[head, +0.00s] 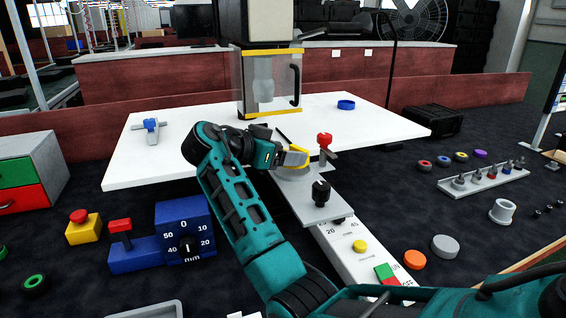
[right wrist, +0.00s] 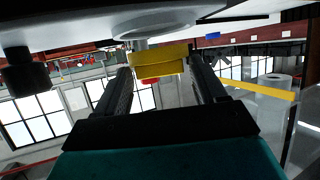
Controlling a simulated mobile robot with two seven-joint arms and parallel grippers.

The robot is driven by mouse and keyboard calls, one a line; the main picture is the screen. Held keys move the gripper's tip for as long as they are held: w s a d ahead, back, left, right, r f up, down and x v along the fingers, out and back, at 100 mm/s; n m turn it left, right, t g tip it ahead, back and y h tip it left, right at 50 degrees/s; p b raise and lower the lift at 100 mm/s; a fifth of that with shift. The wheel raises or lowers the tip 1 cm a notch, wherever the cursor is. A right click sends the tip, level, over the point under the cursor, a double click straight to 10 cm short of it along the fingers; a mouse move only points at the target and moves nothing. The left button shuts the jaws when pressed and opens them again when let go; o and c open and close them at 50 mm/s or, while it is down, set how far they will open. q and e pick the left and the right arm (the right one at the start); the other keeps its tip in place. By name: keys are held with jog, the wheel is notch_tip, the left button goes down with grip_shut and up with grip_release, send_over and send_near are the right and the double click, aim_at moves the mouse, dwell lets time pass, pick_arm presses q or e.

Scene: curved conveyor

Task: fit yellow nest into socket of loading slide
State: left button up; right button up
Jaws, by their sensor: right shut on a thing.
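The yellow nest (head: 299,149) is held by my right gripper (head: 296,157) over the loading slide, mostly hidden by the fingers in the head view. In the right wrist view the yellow nest (right wrist: 160,58) sits between the two black fingers, which are shut on it. The loading slide (head: 312,206) is a grey plate sticking out from the white table. Its round socket (head: 290,174) is right below the nest. In the right wrist view, which is upside down, the grey socket ring (right wrist: 148,28) lies close to the nest; I cannot tell whether they touch. My left gripper is not in view.
A red knob (head: 324,140) and a black knob (head: 320,190) stand near the gripper. The press with a clear guard (head: 267,85) is behind on the white table (head: 160,168). A control panel (head: 345,250) is in front.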

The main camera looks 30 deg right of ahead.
jog(key=shift+f, duration=1.1)
jog(key=shift+f, duration=0.25)
jog(key=o, duration=1.1)
jog(key=shift+c, duration=0.2)
jog(key=shift+r, duration=0.1)
jog(key=shift+r, duration=0.15)
jog(key=shift+a+r, duration=0.1)
jog(key=shift+a, duration=0.15)
jog(key=v, duration=1.1)
jog(key=shift+a, duration=0.2)
